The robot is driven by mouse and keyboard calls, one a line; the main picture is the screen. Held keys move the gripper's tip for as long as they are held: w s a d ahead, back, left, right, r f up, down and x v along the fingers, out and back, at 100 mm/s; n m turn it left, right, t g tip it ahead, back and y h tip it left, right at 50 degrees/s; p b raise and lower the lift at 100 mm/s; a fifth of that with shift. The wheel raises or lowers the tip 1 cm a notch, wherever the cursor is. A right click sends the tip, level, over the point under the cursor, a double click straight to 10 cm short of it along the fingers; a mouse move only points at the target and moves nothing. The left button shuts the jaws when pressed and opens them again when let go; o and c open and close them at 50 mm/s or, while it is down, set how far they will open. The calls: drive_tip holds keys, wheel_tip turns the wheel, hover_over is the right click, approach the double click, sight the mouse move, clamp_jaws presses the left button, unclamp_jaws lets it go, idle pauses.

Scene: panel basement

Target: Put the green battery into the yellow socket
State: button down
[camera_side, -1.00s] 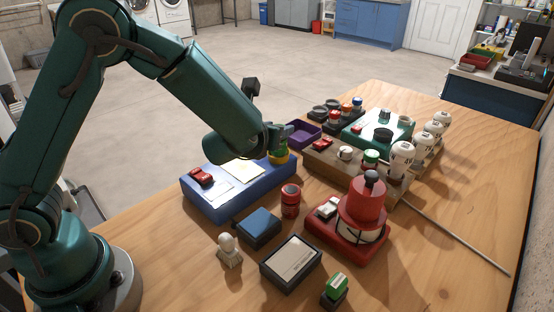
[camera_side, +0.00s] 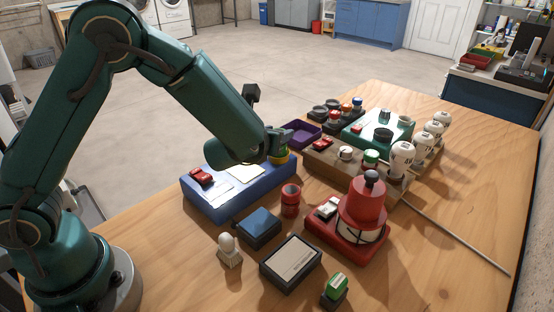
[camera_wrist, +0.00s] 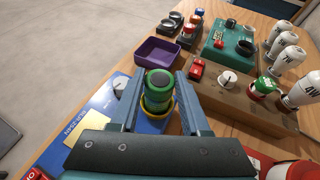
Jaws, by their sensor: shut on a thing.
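The green battery (camera_wrist: 159,84) is a short upright cylinder with a dark top, held between the two fingers of my gripper (camera_wrist: 161,90) in the wrist view. The yellow socket (camera_wrist: 155,109) is a round ring on the blue box, right below the battery. The battery's lower end overlaps the ring; I cannot tell how deep it sits. In the side view my gripper (camera_side: 281,143) is at the far right end of the blue box (camera_side: 238,190), over the yellow socket (camera_side: 280,160). The fingers hide most of the battery there.
A purple tray (camera_side: 300,134) stands just behind the gripper. A brown block (camera_side: 325,160) with knobs and white bulbs is close on the right. A red cylinder (camera_side: 290,200) and a red lantern on a red base (camera_side: 345,240) stand in front. A red switch (camera_side: 201,176) is on the blue box.

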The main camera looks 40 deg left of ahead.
drive_tip(key=shift+f, duration=0.1)
drive_tip(key=c, duration=0.7)
unclamp_jaws()
drive_tip(key=shift+o, duration=0.2)
drive_tip(key=v, duration=1.1)
